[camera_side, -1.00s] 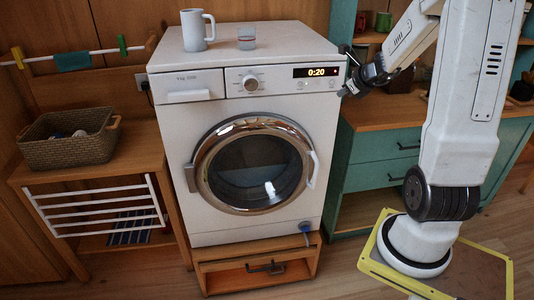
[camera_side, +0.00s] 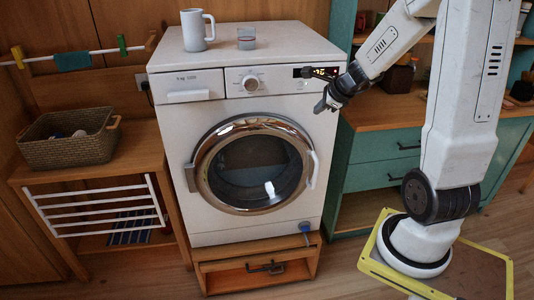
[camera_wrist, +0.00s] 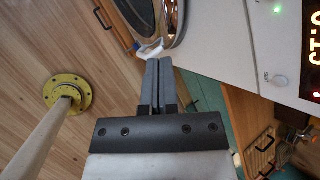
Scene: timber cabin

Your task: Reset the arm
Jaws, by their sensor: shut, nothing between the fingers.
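My gripper (camera_side: 321,107) is in front of the upper right part of the washing machine (camera_side: 175,125), just below its lit display (camera_side: 302,72), which my arm partly covers. In the wrist view my gripper (camera_wrist: 159,62) has its two grey fingers together with nothing between them. The machine's round door (camera_side: 203,165) is closed, and its handle also shows in the wrist view (camera_wrist: 150,50) beyond the fingertips. I cannot tell from the side view how far the fingers are from the machine's front.
A wicker basket (camera_side: 68,150) sits on the left wooden stand. A teal cabinet (camera_side: 375,150) is to the right, behind my arm.

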